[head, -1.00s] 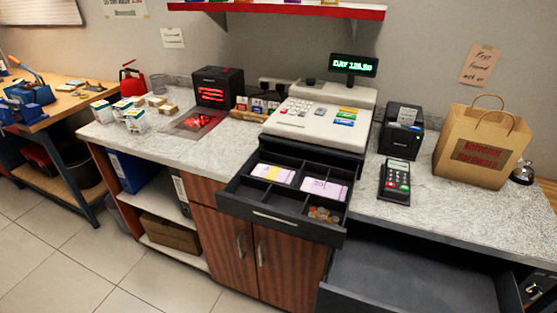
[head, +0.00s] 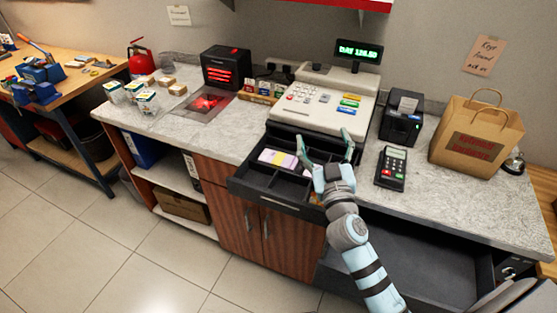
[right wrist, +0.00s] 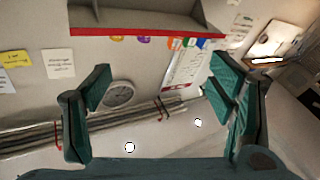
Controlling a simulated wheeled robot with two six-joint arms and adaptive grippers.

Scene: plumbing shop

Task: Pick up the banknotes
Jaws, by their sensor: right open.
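The open cash drawer (head: 262,193) of the register holds a banknote stack (head: 277,158), purple with a yellow band, in a back left compartment. A second purple stack, seen earlier to its right, is now hidden behind my right gripper (head: 325,147). That gripper is above the drawer's right part, fingers spread and empty, pointing toward the register and wall. In the right wrist view its two fingers (right wrist: 160,105) stand wide apart with nothing between them; no banknotes show there. My left gripper is not in view.
The cash register (head: 322,108) stands behind the drawer. A card terminal (head: 391,167), a receipt printer (head: 402,122) and a paper bag (head: 474,140) are to the right. A large lower drawer (head: 420,255) stands open below the counter. Small boxes stand at left.

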